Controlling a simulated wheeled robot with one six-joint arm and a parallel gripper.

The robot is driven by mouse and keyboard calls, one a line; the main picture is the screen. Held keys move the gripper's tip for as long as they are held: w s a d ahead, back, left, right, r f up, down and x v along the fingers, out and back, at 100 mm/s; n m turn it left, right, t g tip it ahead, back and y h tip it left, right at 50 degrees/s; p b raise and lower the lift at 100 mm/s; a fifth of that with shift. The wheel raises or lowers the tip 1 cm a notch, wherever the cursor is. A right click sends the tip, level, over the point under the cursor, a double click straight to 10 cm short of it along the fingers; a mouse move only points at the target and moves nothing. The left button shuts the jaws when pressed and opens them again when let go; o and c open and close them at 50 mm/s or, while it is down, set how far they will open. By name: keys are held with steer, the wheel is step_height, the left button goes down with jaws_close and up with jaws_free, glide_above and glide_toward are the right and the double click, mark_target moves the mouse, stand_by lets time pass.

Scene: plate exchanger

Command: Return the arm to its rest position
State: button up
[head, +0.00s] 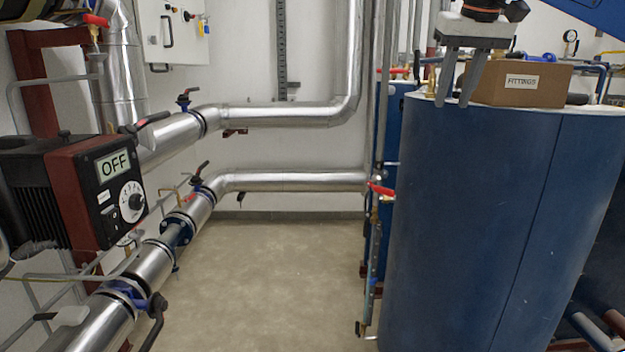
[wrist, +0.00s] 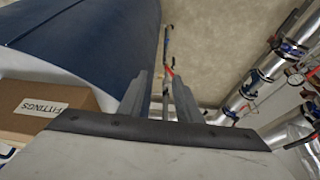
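My gripper (head: 454,98) hangs at the upper right of the head view, fingers pointing down, by the top left edge of the large blue tank (head: 490,210). Its two grey fingers are apart, and I see nothing held between them. In the wrist view the gripper (wrist: 160,98) also shows spread fingers, with floor and a thin pipe with a red handle beyond the gap. Part of my blue arm (head: 590,14) shows at the top right corner. How far the fingertips are from the tank is hard to tell.
A cardboard box labelled FITTINGS (head: 520,84) sits on the tank top, just right of my gripper. A valve with a red handle (head: 381,189) stands at the tank's left. A pump reading OFF (head: 115,166) and silver pipes (head: 290,182) line the left and back. The middle floor is clear.

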steer(key=s+f, duration=0.9)
steer(key=f, duration=0.5)
steer(key=s+f, duration=0.9)
steer(key=f, duration=0.5)
steer(key=s+f, duration=0.9)
steer(key=f, duration=0.6)
steer(key=shift+d, duration=0.1)
